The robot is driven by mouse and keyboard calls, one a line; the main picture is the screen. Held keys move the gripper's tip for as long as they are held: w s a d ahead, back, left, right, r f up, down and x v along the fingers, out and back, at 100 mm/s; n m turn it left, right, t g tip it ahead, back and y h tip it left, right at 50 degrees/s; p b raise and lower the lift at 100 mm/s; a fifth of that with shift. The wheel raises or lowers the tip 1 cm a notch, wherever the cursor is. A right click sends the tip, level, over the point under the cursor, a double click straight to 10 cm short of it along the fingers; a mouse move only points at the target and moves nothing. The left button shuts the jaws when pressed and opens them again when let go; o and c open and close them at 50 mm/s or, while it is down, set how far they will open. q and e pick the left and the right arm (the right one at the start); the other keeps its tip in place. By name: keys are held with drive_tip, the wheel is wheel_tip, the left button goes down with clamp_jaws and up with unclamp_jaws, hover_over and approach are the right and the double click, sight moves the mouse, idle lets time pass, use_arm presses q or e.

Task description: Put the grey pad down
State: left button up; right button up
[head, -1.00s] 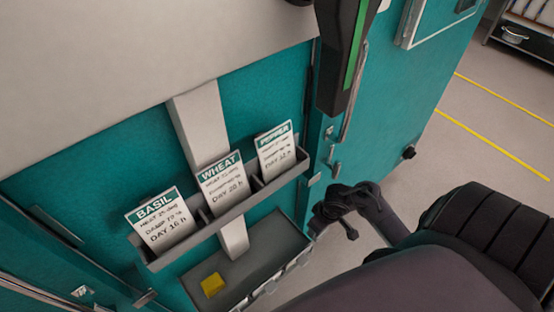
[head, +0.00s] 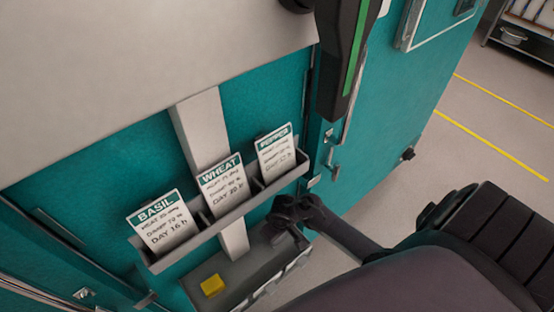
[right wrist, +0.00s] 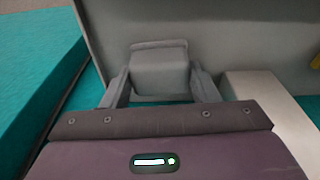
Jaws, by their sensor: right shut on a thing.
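A grey pad (right wrist: 159,72) sits between the fingers of my right gripper (right wrist: 161,90) in the right wrist view. The gripper is shut on it. Behind the pad is the plain grey surface of the shelf (right wrist: 215,35); I cannot tell whether the pad touches it. In the head view my right gripper (head: 284,236) is over the right part of the grey shelf (head: 238,270), below the card rack. The pad is hard to make out there against the dark gripper. My left gripper is not in view.
A yellow block (head: 212,285) lies on the shelf's left part. The middle of the shelf is bare. Above it a grey rack (head: 205,235) holds the basil, wheat and pepper cards. A pale post (head: 203,135) runs down behind. Teal chamber walls and door handles stand around.

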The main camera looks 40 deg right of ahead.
sight(279, 239)
drive_tip(key=shift+s+f, duration=0.1)
drive_tip(key=shift+s, duration=0.05)
drive_tip(key=o, duration=0.9)
drive_tip(key=shift+f+b, duration=0.2)
drive_tip(key=shift+b, duration=0.25)
drive_tip(key=shift+f+b, duration=0.3)
drive_tip(key=shift+b, duration=0.2)
drive_tip(key=r, duration=0.2)
drive_tip(key=s+r+p, duration=0.1)
drive_tip(key=r, duration=0.2)
drive_tip(key=r+p, duration=0.1)
drive_tip(key=r, duration=0.2)
drive_tip(key=shift+s+a, duration=0.3)
